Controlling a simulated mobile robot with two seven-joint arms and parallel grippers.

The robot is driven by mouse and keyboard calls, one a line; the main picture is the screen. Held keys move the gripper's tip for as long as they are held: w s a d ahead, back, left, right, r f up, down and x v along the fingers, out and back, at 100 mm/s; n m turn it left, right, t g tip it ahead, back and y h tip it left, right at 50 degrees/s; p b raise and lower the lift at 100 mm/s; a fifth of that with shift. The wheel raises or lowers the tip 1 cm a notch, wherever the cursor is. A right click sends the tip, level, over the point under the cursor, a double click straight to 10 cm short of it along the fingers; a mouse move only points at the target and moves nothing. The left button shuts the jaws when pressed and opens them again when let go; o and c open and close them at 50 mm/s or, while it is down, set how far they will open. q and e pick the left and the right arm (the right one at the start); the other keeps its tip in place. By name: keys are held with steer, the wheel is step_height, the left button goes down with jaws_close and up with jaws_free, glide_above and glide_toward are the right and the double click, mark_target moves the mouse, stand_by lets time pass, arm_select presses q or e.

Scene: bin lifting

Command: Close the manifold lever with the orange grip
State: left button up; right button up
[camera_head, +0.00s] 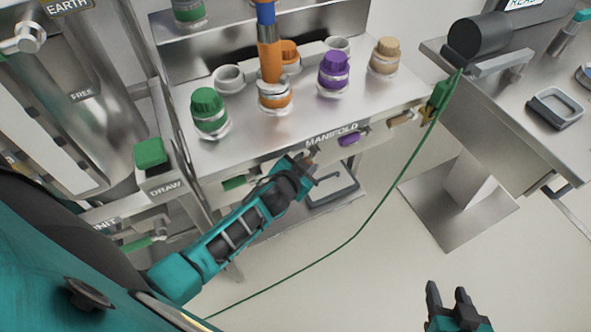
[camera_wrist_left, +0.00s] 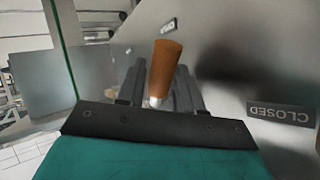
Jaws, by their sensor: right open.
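The manifold front panel (camera_head: 268,158) carries a row of levers with coloured grips. The orange grip (camera_wrist_left: 166,62) shows in the left wrist view between the fingers of my left gripper (camera_wrist_left: 158,92), with a pale metal stem at its near end. In the head view my left gripper (camera_head: 310,172) is at the panel just below the MANIFOLD label and mostly hides this lever. I cannot tell whether the fingers press on the grip. A CLOSED label (camera_wrist_left: 281,114) is to the right in the wrist view. My right gripper (camera_head: 450,298) is open and empty over the floor.
Green (camera_head: 233,183) and purple (camera_head: 349,138) levers flank the left gripper. Green (camera_head: 209,112), purple (camera_head: 334,73) and tan (camera_head: 385,56) caps stand on top. A green cable (camera_head: 375,213) hangs in front. A side table (camera_head: 500,110) is at right.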

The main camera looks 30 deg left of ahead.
arm_select(q)
steer(key=v, duration=1.2)
steer(key=shift+p, duration=0.3)
